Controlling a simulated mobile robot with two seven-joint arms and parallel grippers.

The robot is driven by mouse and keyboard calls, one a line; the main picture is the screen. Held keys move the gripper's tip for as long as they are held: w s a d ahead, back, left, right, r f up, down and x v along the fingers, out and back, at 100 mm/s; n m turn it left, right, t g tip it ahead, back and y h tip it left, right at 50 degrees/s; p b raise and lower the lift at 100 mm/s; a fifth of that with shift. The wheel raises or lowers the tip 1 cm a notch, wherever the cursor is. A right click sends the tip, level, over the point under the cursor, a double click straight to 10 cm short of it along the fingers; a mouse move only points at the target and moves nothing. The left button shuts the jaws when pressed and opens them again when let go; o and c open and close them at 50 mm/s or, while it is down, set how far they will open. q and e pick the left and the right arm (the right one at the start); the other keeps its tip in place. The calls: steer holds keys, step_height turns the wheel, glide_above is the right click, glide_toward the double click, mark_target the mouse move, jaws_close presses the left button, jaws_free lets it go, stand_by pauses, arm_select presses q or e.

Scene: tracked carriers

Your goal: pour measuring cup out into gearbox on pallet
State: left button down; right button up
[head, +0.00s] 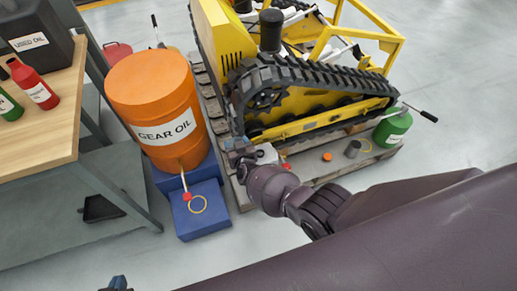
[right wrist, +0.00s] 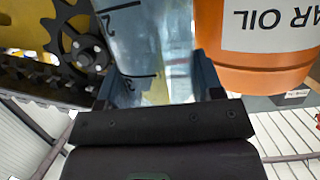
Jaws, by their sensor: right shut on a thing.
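The clear measuring cup (right wrist: 150,40) with dark graduation marks stands between my right gripper's blue fingers (right wrist: 165,88) in the right wrist view. A yellowish tint shows low in it. In the head view my right gripper (head: 240,150) is at the near left corner of the yellow tracked carrier (head: 300,128), beside the track; the cup is hard to make out there. The carrier stands on a wooden pallet (head: 243,195). A toothed sprocket (head: 262,98) shows inside the track and also in the right wrist view (right wrist: 88,47). I cannot pick out the gearbox opening. Only the tip of my left gripper (head: 118,282) shows at the bottom edge.
An orange gear oil drum (head: 150,85) with a tap stands on a blue stand (head: 205,212), left of my right gripper. A workbench (head: 50,115) with bottles is at far left. An orange cap (head: 327,157), a grey cup (head: 352,149) and a green can (head: 393,128) are at right.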

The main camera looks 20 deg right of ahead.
steer(key=shift+w+a, duration=0.2)
steer(key=shift+a, duration=0.05)
steer(key=shift+d+r, duration=0.1)
